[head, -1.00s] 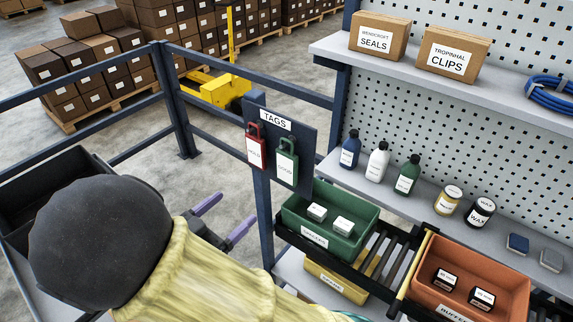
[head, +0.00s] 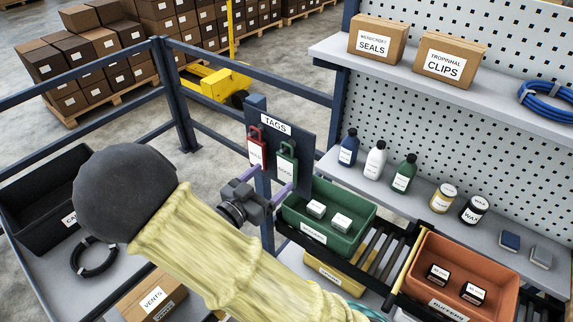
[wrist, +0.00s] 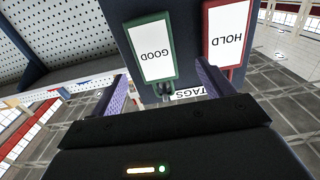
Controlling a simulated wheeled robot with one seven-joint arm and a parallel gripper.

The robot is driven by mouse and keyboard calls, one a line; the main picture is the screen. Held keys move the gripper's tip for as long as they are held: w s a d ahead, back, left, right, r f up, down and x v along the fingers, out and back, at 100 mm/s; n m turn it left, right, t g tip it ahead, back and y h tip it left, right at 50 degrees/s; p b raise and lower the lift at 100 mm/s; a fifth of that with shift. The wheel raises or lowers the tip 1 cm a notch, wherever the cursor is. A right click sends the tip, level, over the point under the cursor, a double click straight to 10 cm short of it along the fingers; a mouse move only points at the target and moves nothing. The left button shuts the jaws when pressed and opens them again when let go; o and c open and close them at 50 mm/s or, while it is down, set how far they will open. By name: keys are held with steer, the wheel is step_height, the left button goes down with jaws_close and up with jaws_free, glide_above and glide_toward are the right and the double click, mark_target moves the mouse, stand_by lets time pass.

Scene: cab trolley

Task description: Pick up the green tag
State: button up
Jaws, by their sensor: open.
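The green tag (head: 287,163) hangs on the dark tags board (head: 304,145), to the right of the red tag (head: 256,150). In the wrist view the green tag (wrist: 152,50), marked GOOD, appears upside down, between the two purple fingers and beyond them. The red tag (wrist: 223,35), marked HOLD, is close by the right finger. In the wrist view my gripper (wrist: 160,80) straddles the green tag's hook end. Contact cannot be told.
A green bin (head: 335,235) with small white boxes stands right of the gripper, on a roller rack. Blue rails (head: 245,67) run behind. Bottles and jars line the shelf (head: 330,165) at right. A black crate (head: 45,215) is at left.

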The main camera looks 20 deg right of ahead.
mark_target(285, 168)
steer(key=shift+w+d+r+p, duration=0.2)
steer(key=shift+d+p, duration=0.3)
steer(key=shift+p, duration=0.05)
steer(key=p+x, duration=0.2)
steer(key=x, duration=0.1)
steer(key=shift+d, duration=0.3)
steer(key=shift+w+d+f, duration=0.15)
steer(key=shift+w+d, duration=0.05)
steer(key=shift+d, duration=0.05)
steer(key=c, duration=1.1)
